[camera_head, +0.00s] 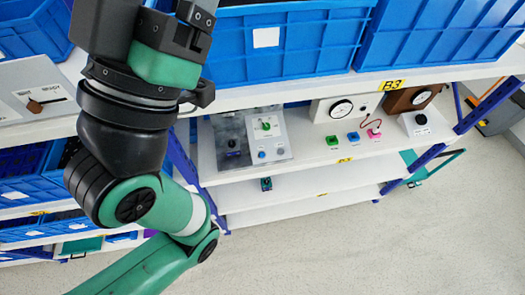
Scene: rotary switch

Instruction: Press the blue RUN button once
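A light control panel (283,143) stands on the white middle shelf. It has a green rotary knob (266,125), with a small blue button (262,154) and a grey button (280,151) below it. A separate blue button block (353,137) sits to the right between a green block (332,141) and a pink block (374,133). I cannot read a RUN label on any of them. My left arm rises across the left side, and its gripper (193,20) is at the top, up and left of the panel, clear of the buttons. Its fingers are not clear. My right gripper is not in view.
A grey plate with a dark knob (232,146) adjoins the panel. Dial gauges (341,109) stand behind the blocks, with a dark-topped white box (413,123) at right. Blue crates (285,45) fill the shelf above. The lower shelf (320,185) is mostly bare.

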